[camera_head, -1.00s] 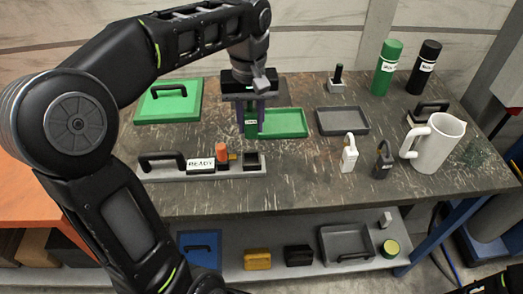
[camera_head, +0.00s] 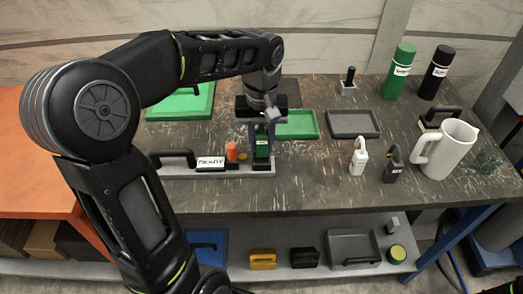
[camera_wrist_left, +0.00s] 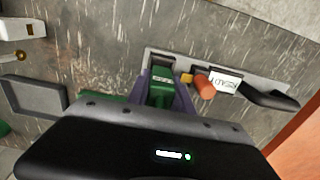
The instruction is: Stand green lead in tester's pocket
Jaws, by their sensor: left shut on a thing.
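My left gripper (camera_head: 262,137) is shut on the green lead (camera_head: 262,150), a dark green upright block with a small white label. The tester is a long grey base (camera_head: 215,172) with a black handle, a READY label and an orange knob. Its pocket (camera_wrist_left: 158,55) is at the end beyond the knob. The lead is upright over the pocket, its lower end at the pocket's mouth; I cannot tell how far inside it is. The wrist view shows the lead (camera_wrist_left: 161,90) between the purple fingers, lined up with the pocket. My right gripper is not in view.
A green tray (camera_head: 297,125) and a grey tray (camera_head: 353,124) lie behind and right. White (camera_head: 358,160) and dark grey (camera_head: 392,165) leads stand to the right, near a white jug (camera_head: 447,150). The bench front before the tester is clear.

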